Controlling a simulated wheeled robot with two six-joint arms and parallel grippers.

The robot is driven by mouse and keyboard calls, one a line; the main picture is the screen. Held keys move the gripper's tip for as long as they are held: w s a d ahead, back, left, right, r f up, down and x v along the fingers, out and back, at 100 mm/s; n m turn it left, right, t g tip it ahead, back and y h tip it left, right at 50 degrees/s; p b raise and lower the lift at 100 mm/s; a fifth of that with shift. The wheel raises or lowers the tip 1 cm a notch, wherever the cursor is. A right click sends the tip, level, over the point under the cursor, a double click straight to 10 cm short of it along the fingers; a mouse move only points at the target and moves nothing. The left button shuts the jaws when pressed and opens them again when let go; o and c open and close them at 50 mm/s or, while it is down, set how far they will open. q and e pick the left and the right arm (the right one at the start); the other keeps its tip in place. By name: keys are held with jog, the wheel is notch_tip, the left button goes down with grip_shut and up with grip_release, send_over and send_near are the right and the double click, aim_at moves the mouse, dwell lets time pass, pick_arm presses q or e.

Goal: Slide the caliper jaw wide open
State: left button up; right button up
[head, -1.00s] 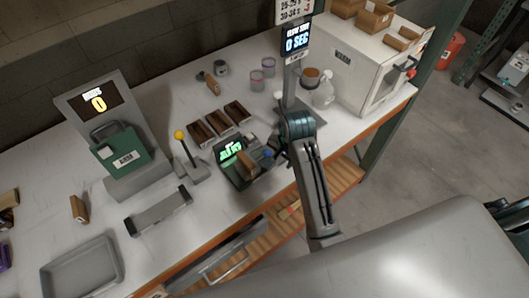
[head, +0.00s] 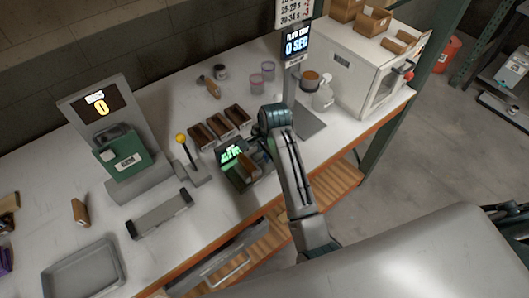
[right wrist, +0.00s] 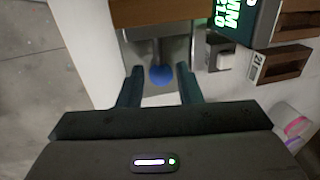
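The caliper (head: 232,160) is a dark device with a lit green readout, standing near the front edge of the bench. The right wrist view shows its readout (right wrist: 234,18), a brown block (right wrist: 165,12) and a round blue knob (right wrist: 160,76) on a grey metal part. My right gripper (right wrist: 160,72) is open, with one finger on each side of the blue knob. I see a gap between knob and fingers. In the head view my right gripper (head: 263,153) is at the caliper's right side and hides the knob. My left gripper is not in view.
Several brown trays (head: 222,124) sit behind the caliper. A lever with a yellow knob (head: 181,138) stands to its left. A grey post with a flow display (head: 297,42) and a white cabinet (head: 345,68) stand to the right. The bench's front edge (head: 270,208) is close.

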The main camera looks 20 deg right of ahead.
jog(key=shift+w+f, duration=0.2)
jog(key=shift+f, duration=0.75)
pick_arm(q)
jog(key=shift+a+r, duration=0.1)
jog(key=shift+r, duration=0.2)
pick_arm(e)
jog(key=shift+c, duration=0.4)
